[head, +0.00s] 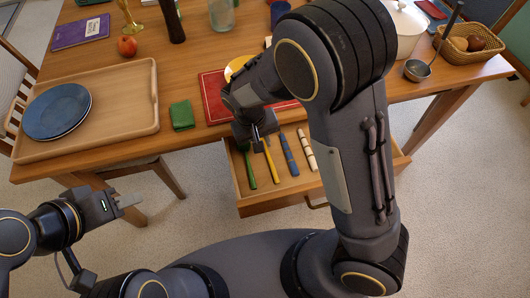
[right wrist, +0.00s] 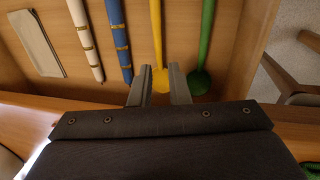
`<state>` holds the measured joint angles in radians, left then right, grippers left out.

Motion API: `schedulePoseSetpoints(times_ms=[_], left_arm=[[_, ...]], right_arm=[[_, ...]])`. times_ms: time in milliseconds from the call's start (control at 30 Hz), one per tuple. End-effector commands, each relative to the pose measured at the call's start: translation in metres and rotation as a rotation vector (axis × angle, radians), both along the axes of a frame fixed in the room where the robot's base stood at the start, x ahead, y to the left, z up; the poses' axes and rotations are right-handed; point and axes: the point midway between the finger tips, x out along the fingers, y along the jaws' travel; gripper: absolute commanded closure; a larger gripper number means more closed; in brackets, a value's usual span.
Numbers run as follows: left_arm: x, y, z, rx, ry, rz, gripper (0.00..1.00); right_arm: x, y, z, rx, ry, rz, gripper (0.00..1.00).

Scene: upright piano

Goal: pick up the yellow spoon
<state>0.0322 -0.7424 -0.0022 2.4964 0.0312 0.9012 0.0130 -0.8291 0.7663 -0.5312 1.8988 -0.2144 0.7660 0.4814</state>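The yellow spoon (head: 270,160) lies in the open drawer (head: 245,207), between a green spoon (head: 249,168) and a blue, gold-banded utensil (head: 289,155). In the right wrist view the yellow spoon (right wrist: 157,35) points away from me, its bowl end by my fingers. My right gripper (head: 262,138) reaches down at the drawer's back. In its wrist view its fingers (right wrist: 160,82) are apart, one on each side of the bowl and partly covering its edges. I cannot tell whether they touch it. My left gripper (head: 130,201) is off the table at the left, away from the spoon; its finger gap is unclear.
A cream banded utensil (head: 307,150) lies right of the blue one. A flat beige item (right wrist: 37,43) lies farther along the drawer. On the table are a tray (head: 130,88) with blue plates, a green cloth (head: 182,115) and a red mat (head: 213,97). My right arm hides part of the table.

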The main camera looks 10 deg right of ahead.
Motion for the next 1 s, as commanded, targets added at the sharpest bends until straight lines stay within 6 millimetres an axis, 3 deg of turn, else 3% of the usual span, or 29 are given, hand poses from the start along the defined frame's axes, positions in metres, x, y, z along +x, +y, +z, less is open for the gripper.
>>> schedulePoseSetpoints(times_ms=[533, 867, 1000], left_arm=[[0.000, 0.000, -0.011, 0.000, 0.000, 0.000, 0.64], [0.000, 0.000, -0.011, 0.000, 0.000, 0.000, 0.64], [0.000, 0.000, -0.011, 0.000, 0.000, 0.000, 0.64]], right_arm=[[-0.003, -0.016, -0.069, -0.003, 0.003, 0.000, 0.84], [-0.002, -0.017, -0.074, -0.001, 0.001, 0.001, 0.84], [-0.002, -0.017, -0.074, -0.001, 0.001, 0.001, 1.00]])
